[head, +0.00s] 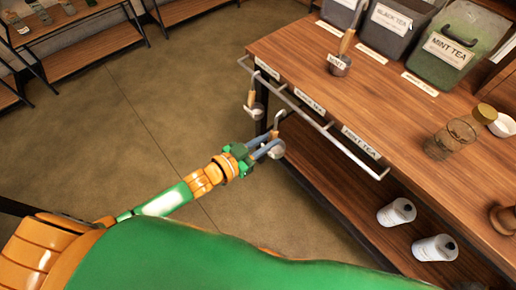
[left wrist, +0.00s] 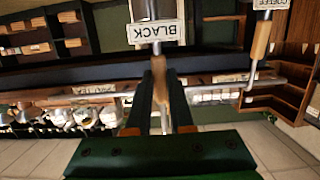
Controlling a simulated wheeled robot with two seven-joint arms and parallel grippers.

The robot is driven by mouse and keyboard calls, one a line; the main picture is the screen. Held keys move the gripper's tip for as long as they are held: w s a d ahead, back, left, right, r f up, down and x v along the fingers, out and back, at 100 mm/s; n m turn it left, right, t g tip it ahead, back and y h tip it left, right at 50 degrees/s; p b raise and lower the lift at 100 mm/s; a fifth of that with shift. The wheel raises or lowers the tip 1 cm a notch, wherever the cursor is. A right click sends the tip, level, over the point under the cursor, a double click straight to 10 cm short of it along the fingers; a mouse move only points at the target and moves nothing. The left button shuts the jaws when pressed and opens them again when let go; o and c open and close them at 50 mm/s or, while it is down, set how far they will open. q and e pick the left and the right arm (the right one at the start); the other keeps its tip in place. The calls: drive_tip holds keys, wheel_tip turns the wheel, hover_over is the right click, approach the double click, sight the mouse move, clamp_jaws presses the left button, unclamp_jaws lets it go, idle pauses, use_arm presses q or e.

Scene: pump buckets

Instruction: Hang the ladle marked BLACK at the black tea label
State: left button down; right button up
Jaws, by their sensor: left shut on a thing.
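My left gripper (head: 268,148) is shut on the wooden handle of the ladle marked BLACK (head: 277,151), in front of the table's front rail (head: 318,122). In the left wrist view the gripper (left wrist: 160,85) holds the handle, and the upside-down BLACK tag (left wrist: 155,32) shows on the ladle. In the head view its curved hook end shows close to the rail; I cannot tell whether they touch. The black tea label (head: 310,102) is on the table's front edge, up and right of the gripper. My right gripper is not in view.
Another ladle (head: 255,106) hangs from the rail at the left. A mint ladle (head: 340,65) is on the tabletop, near tea buckets (head: 392,25). The mint tea label (head: 361,142) is farther right. A glass jar (head: 450,138) stands at the right. Open floor lies left.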

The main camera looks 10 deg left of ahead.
use_arm(q)
drive_tip(key=f+b+x, duration=0.1)
drive_tip(key=b+x, duration=0.4)
drive_tip(key=x, duration=0.2)
drive_tip(key=shift+f, duration=0.2)
drive_tip(key=shift+s, duration=0.1)
drive_tip(key=c, duration=0.7)
unclamp_jaws()
